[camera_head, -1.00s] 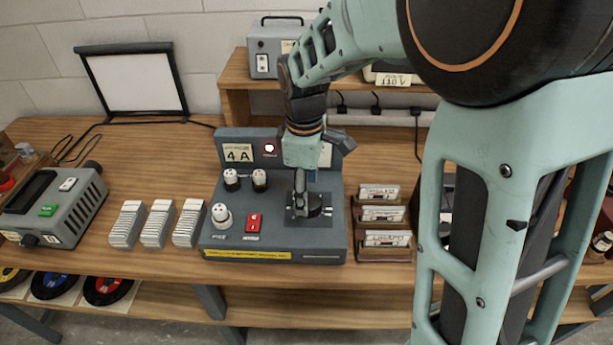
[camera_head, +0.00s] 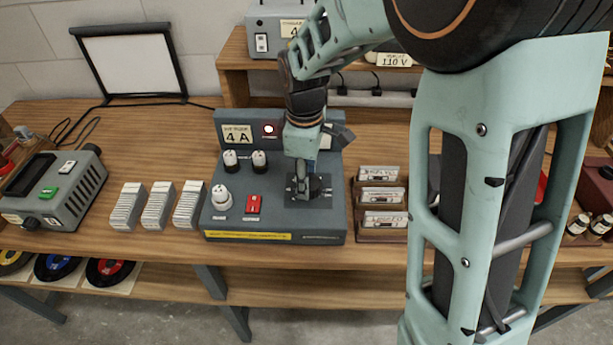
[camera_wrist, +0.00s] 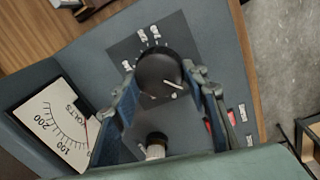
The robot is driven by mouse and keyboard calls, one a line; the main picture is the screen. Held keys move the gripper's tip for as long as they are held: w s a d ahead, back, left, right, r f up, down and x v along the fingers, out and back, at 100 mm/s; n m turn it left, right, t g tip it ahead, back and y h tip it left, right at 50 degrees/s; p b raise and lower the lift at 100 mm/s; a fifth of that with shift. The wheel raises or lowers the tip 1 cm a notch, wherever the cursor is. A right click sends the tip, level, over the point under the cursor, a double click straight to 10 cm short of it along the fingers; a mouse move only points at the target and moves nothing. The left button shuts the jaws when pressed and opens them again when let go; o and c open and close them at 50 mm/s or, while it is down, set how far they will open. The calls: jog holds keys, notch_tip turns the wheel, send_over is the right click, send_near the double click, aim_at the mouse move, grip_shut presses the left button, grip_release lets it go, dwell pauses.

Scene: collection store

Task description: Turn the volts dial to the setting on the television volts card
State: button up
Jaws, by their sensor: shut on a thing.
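The volts dial in the wrist view is a round black knob (camera_wrist: 158,72) with a white pointer line, on a dark plate with small white labels around it. My gripper (camera_wrist: 163,80) has a finger on either side of the knob and is shut on it. In the head view my gripper (camera_head: 303,188) reaches down onto the right part of the grey control panel (camera_head: 222,226), largely hiding the dial. A card reading 110 V (camera_head: 394,59) is on the shelf at the back, partly behind my arm. I cannot tell which device it belongs to.
A volts meter (camera_wrist: 55,122) shows in the wrist view. A cassette rack (camera_head: 382,227) stands close to the panel's right.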

jog(key=shift+m, duration=0.3)
jog(key=m, duration=0.6)
jog(key=shift+w, duration=0.15)
jog(key=m, duration=0.6)
jog(key=shift+w+m+g+h, duration=0.1)
jog(key=shift+m+g+h, duration=0.2)
jog(key=m, duration=0.4)
jog(key=shift+d, duration=0.1)
jog(key=m, duration=0.4)
jog(key=shift+d+g, duration=0.1)
jog(key=shift+g, duration=0.2)
jog(key=shift+m, duration=0.4)
jog(key=o, duration=1.2)
jog(key=shift+c, duration=0.2)
